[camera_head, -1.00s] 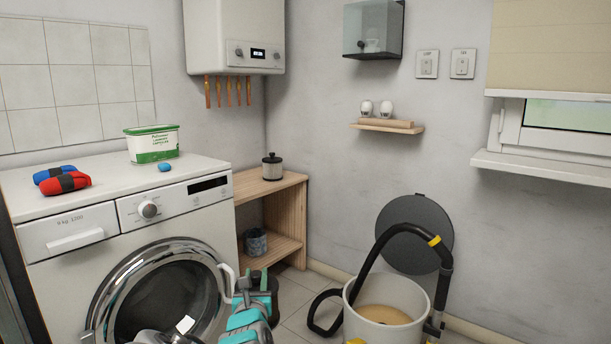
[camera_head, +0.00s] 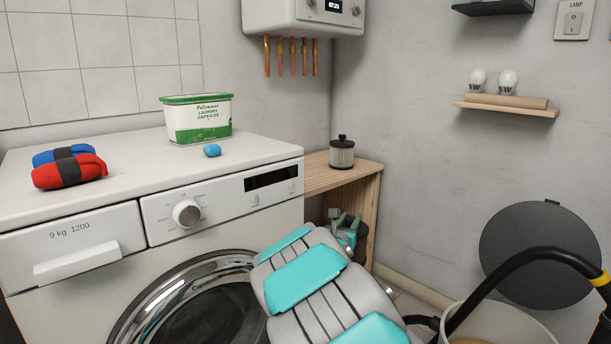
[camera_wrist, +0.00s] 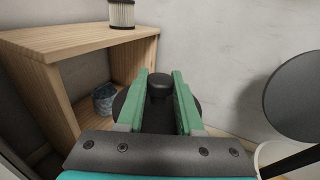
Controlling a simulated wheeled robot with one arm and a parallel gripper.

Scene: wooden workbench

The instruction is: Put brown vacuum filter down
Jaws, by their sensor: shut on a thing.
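My gripper (camera_head: 347,219) is in front of the wooden shelf, right of the washing machine. In the wrist view its green fingers (camera_wrist: 160,74) are shut on the black knob of the vacuum filter (camera_wrist: 159,92). The filter looks very dark here, and its brown is hard to make out. Its body is mostly hidden by the fingers and palm; a dark part of it (camera_head: 364,246) shows behind my gripper in the head view. It hangs upright, apart from the shelf (camera_wrist: 62,47), near its open front.
A pale pleated filter with black lid (camera_head: 342,155) stands on the shelf's top; top space beside it is clear. A grey-blue filter (camera_wrist: 104,98) sits on the lower board. The washing machine (camera_head: 110,222) is left; a vacuum drum (camera_head: 497,322) with hose is right.

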